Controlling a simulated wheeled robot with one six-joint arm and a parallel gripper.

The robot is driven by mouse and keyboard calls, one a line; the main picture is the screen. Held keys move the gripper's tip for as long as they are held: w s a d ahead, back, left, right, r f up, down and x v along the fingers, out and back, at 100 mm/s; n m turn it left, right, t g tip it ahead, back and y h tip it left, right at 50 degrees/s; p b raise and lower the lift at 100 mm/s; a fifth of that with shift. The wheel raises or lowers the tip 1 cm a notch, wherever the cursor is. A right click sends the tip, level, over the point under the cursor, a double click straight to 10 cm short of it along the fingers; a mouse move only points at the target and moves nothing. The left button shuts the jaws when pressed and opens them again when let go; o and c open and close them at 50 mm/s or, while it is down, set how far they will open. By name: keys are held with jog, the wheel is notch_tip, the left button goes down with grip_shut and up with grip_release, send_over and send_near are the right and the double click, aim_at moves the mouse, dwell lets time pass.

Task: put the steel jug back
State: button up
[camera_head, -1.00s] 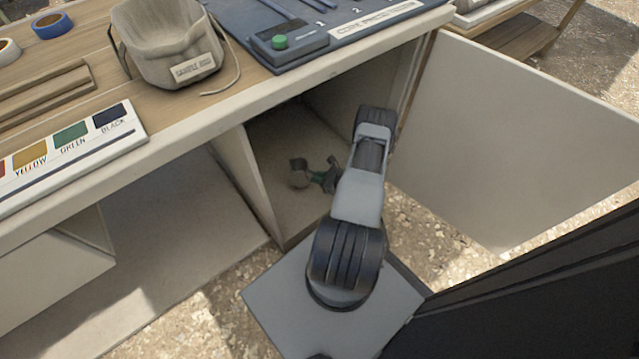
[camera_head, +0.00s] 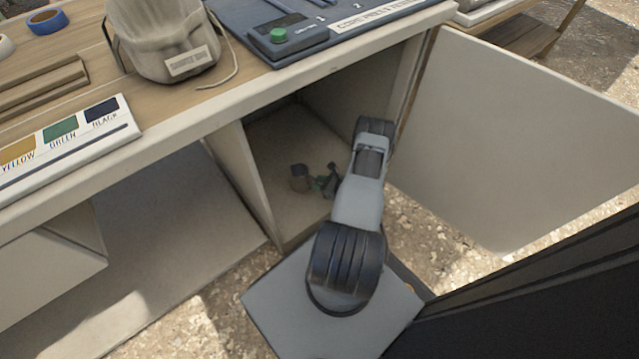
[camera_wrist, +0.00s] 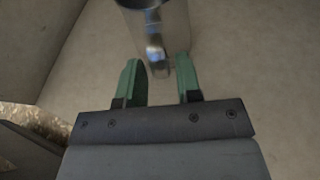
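The steel jug (camera_head: 299,178) stands upright on the floor of the open cupboard compartment under the bench. In the wrist view the jug (camera_wrist: 165,28) is at the top, cut off by the frame, with its handle (camera_wrist: 156,60) toward me. My gripper (camera_wrist: 159,80) has its two green fingers spread apart, with the handle's near end at or just beyond the gap between the tips. In the head view my gripper (camera_head: 322,184) is just right of the jug with a small gap, partly hidden by my arm.
The cupboard's left side wall (camera_head: 240,180) is close to the jug. The open white door (camera_head: 510,140) stands to the right. The bench top above holds a canvas bag (camera_head: 165,40), a color chart (camera_head: 70,140) and a blue panel with a green button (camera_head: 278,35).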

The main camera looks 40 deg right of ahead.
jog(key=shift+o, duration=0.7)
jog(key=shift+r+p, duration=0.3)
jog(key=p+v, duration=0.3)
jog(key=v, duration=0.9)
jog(key=shift+f, duration=0.2)
